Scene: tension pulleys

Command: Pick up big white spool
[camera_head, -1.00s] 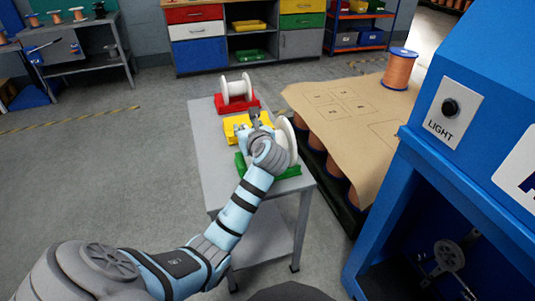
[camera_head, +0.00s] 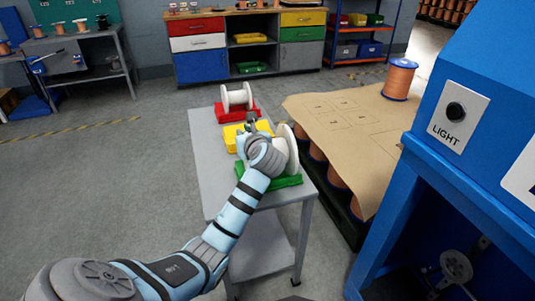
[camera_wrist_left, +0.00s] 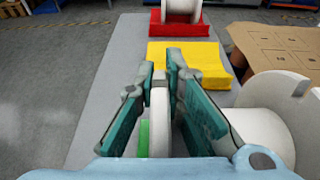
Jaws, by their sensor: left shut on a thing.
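The big white spool (camera_head: 289,150) sits at the green holder (camera_head: 281,183) on the near end of the grey cart. My left gripper (camera_head: 251,122) is at its left side and hides part of it. In the left wrist view, my left gripper (camera_wrist_left: 160,82) is shut on the spool's near flange (camera_wrist_left: 159,120), one finger on each side of the rim. The spool's far flange (camera_wrist_left: 287,108) shows to the right. I cannot tell whether the spool is clear of its holder. My right gripper is not in view.
A yellow holder (camera_head: 232,138) and a red holder (camera_head: 257,110) with another white spool (camera_head: 237,96) stand farther along the cart (camera_head: 207,165). A cardboard-topped pallet (camera_head: 345,140) with a copper spool (camera_head: 400,78) stands right. A blue machine (camera_head: 420,180) stands near right.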

